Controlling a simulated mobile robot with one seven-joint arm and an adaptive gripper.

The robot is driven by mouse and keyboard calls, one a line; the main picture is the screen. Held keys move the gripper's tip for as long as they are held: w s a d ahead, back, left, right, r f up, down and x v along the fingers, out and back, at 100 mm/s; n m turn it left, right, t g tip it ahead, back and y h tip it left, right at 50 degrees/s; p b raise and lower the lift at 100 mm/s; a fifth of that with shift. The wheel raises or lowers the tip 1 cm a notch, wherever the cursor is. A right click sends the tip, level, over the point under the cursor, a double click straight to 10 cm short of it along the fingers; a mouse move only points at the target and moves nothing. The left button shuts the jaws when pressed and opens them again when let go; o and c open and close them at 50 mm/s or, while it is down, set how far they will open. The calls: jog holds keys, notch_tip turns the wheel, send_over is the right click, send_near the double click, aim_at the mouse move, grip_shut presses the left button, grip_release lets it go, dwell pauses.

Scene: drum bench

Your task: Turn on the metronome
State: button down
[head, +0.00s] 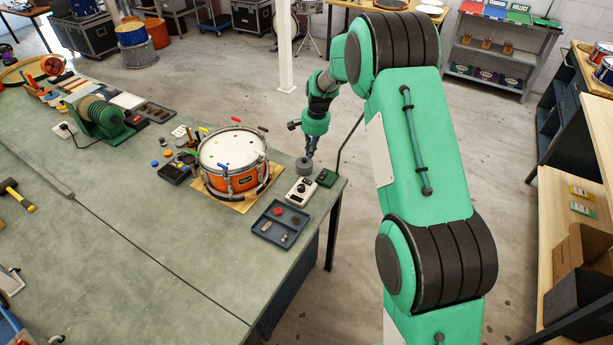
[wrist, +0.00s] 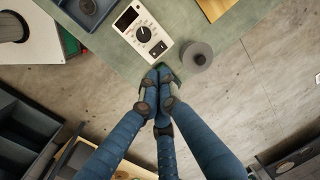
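The metronome is a cream box (wrist: 135,25) with a small dark display, a black dial and a black switch at its near right corner. In the head view it lies on the bench (head: 301,190) near the right corner, beside the drum. My gripper (wrist: 158,72) has its fingertips drawn together with nothing visible between them. The tips appear just below the switch end of the metronome in the wrist view; contact cannot be told. In the head view my gripper (head: 310,150) is above the bench corner, its tips hard to make out.
A grey round object (wrist: 196,57) stands close to the right of the metronome. A blue-grey tray (head: 268,237) and an orange drum (head: 233,180) are nearby. The bench edge is close.

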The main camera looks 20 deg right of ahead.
aim_at(306, 180)
jog(key=shift+w+f, duration=0.1)
jog(key=shift+f, duration=0.2)
jog(key=shift+f, duration=0.1)
jog(key=f, duration=0.9)
jog(key=w+a+f, duration=0.1)
jog(key=f, duration=0.3)
jog(key=shift+w+a+f+b, duration=0.1)
jog(key=shift+f+b, duration=0.2)
jog(key=shift+f, duration=0.05)
